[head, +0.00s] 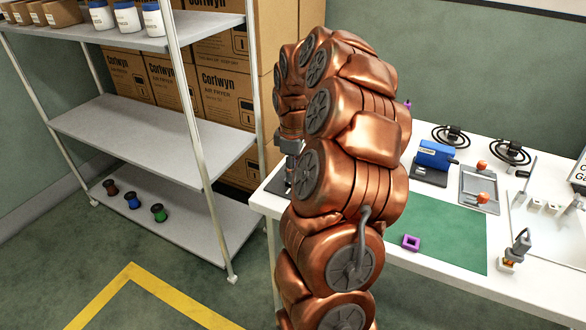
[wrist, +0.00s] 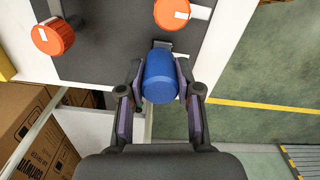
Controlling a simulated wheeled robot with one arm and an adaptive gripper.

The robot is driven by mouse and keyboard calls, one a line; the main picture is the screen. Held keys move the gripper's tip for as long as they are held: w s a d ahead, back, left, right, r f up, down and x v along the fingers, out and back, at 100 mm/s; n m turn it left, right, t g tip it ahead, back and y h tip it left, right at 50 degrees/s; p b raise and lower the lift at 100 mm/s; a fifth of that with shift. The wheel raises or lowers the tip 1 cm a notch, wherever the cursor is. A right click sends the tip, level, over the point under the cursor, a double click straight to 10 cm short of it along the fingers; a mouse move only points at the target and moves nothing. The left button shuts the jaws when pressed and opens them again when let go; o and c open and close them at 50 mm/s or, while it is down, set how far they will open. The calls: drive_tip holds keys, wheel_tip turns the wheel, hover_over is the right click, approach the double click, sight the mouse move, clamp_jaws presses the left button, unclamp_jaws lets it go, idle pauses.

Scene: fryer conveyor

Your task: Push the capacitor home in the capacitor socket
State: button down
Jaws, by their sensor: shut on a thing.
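In the wrist view, a blue cylinder, which I take as the capacitor (wrist: 160,78), sits between the fingertips of my gripper (wrist: 160,88). The gripper is shut on its sides. A dark grey panel (wrist: 108,55) lies beyond it, and a small grey piece (wrist: 162,44) shows right at the capacitor's far end. The socket itself is not clearly visible, and I cannot tell how far in the capacitor sits. In the head view, my copper arm hides most of that place; only part of the gripper end shows at the arm's left side, near the table's left end.
Two orange knobs (wrist: 52,35) (wrist: 172,14) stand on the panel close to the capacitor. The white table (head: 440,272) carries a green mat (head: 450,240), a purple square ring (head: 411,242) and a blue device (head: 435,154). A shelf (head: 150,140) with boxes behind stands left.

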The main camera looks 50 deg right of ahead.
drive_tip(key=shift+f, duration=0.1)
drive_tip(key=c, duration=0.7)
unclamp_jaws()
drive_tip(key=shift+r+p, duration=1)
drive_tip(key=shift+r, duration=2.05)
